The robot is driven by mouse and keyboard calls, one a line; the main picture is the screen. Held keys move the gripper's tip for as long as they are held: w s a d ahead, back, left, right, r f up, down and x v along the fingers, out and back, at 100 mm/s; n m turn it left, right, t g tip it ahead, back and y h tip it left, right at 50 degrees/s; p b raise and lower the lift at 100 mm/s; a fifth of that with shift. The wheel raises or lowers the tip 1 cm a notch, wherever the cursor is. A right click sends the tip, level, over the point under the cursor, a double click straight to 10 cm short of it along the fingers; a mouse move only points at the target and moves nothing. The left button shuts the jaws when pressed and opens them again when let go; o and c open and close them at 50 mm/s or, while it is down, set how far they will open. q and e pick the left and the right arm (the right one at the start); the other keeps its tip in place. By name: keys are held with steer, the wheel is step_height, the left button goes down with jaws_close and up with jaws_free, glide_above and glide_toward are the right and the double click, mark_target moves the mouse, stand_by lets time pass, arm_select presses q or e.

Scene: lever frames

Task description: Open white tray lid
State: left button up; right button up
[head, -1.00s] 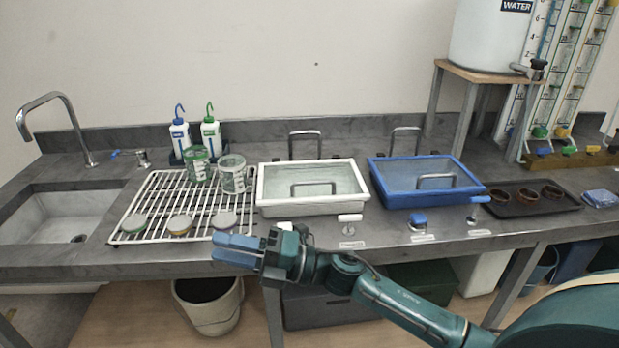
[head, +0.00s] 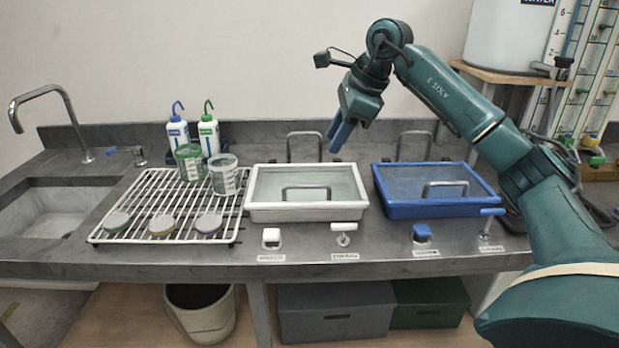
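The white tray (head: 306,212) sits on the grey counter, with a clear lid (head: 275,183) inside its white rim. A grey bar handle (head: 306,192) stands on the front part of the lid, and the lid looks closed. My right gripper (head: 338,138) hangs in the air above and behind the right rear part of the white tray, its blue fingers pointing down. It is apart from the lid handle. The fingers overlap in this view, so their gap is hidden. My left gripper is not in view.
A blue tray (head: 440,208) stands to the right, below my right arm. A white drying rack (head: 170,205) with jars and discs is at left. White lever (head: 344,232) and white knob (head: 271,238) sit before the white tray.

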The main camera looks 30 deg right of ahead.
mark_target(308, 185)
steer(key=x, duration=1.2)
steer(key=shift+a, duration=0.1)
steer(key=shift+c, duration=0.5)
jaws_close()
